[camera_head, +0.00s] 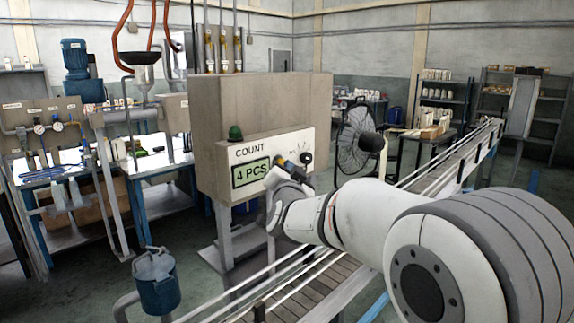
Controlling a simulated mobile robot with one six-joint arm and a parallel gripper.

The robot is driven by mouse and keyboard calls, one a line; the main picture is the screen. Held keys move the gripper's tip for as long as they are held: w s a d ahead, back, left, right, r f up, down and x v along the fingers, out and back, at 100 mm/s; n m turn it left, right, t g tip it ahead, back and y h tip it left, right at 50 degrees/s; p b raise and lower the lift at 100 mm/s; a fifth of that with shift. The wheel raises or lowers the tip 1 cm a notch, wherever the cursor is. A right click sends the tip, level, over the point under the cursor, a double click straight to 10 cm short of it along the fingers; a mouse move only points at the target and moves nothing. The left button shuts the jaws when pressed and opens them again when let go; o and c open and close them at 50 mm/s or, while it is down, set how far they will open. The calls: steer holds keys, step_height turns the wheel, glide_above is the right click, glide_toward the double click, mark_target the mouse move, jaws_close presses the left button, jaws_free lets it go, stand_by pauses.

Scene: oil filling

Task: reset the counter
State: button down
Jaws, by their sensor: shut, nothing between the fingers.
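The counter is a beige box (230,100) with a white front panel (262,148) marked COUNT. Its green display (250,172) reads 4 PCS. A dark knob or switch (306,157) sits at the right of the panel, with small marks around it. My gripper (291,168) is shut and empty in front of the panel, just right of the display and close to the knob. I cannot tell whether it touches the panel or knob.
A conveyor (325,275) runs below the counter toward the back right. A black fan (357,135) stands behind my arm. A blue metal can (157,283) is at the lower left. Workbenches with pipes and gauges (40,128) fill the left.

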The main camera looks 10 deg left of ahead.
steer(key=shift+w+a, duration=0.3)
steer(key=shift+a, duration=0.1)
stand_by(0.6)
steer(key=shift+d, duration=0.1)
steer(key=shift+s+d+b, duration=0.55)
steer(key=shift+d+b, duration=0.1)
steer(key=shift+b, duration=0.2)
steer(key=shift+f, duration=0.1)
steer(key=s+d+b, duration=0.1)
steer(key=d, duration=0.1)
steer(key=s+d+b, duration=0.2)
steer(key=shift+b, duration=0.3)
stand_by(0.5)
